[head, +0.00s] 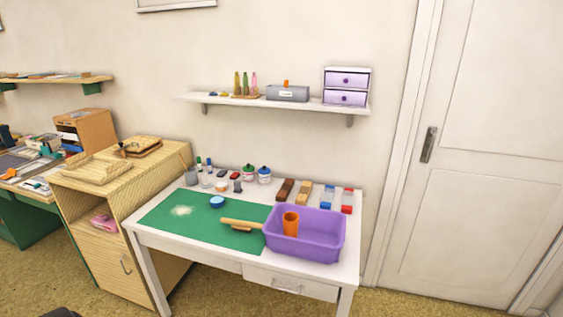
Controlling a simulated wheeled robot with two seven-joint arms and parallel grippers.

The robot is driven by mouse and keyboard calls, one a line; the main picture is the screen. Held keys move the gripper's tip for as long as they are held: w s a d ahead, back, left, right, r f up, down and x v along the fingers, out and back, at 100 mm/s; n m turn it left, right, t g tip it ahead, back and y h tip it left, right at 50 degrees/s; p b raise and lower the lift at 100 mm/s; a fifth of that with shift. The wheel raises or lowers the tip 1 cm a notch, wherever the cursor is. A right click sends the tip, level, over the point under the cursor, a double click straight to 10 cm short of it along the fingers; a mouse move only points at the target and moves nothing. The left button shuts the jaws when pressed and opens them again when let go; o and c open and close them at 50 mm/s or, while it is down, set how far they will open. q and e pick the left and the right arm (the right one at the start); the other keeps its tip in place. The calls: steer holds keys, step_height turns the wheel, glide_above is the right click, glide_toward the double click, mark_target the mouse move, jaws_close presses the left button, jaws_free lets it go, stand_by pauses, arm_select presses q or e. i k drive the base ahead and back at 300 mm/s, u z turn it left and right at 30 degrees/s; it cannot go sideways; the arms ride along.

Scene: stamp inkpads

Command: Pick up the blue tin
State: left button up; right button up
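A small round blue tin (217,202) lies on the green mat (187,229) on the white table. Neither of my grippers shows in the head view.
A purple bin (318,248) with an orange cup (291,222) inside stands at the table's right, beside a wooden-handled tool (242,225). Jars, bottles and stamp blocks line the table's back. A wooden cabinet (118,185) stands left. The mat's front left is clear.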

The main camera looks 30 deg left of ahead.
mark_target(217, 201)
steer(key=u, duration=1.55)
